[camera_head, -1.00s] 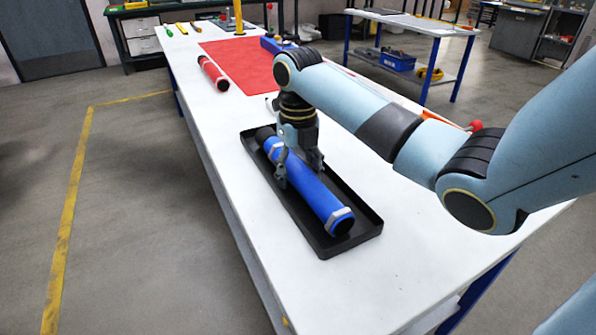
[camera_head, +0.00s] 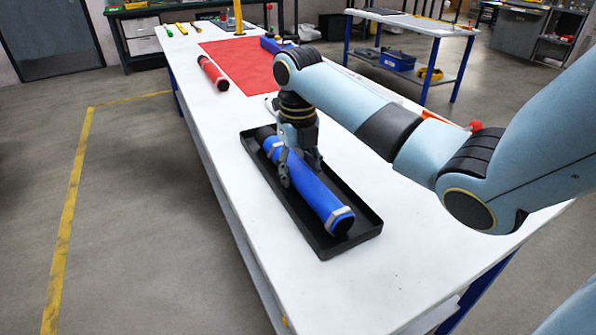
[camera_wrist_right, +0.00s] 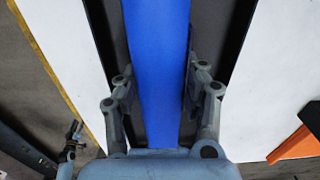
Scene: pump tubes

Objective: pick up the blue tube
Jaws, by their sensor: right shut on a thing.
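The blue tube (camera_head: 315,193) lies lengthwise in the black tray (camera_head: 365,219) on the white table, with black ends and pale collars. In the right wrist view the tube (camera_wrist_right: 160,70) runs between the two fingers. My right gripper (camera_head: 300,173) is shut on the tube near its far half, one finger on each side; it also shows in the right wrist view (camera_wrist_right: 158,95). The tube is still within the tray; I cannot tell whether it touches the tray floor. My left gripper is not in view.
A red tube (camera_head: 213,73) lies on the white table (camera_head: 215,115) beside a red mat (camera_head: 245,68). Several small tools lie at the far end. An orange object (camera_wrist_right: 290,145) shows at the right in the wrist view. The table's near end is clear.

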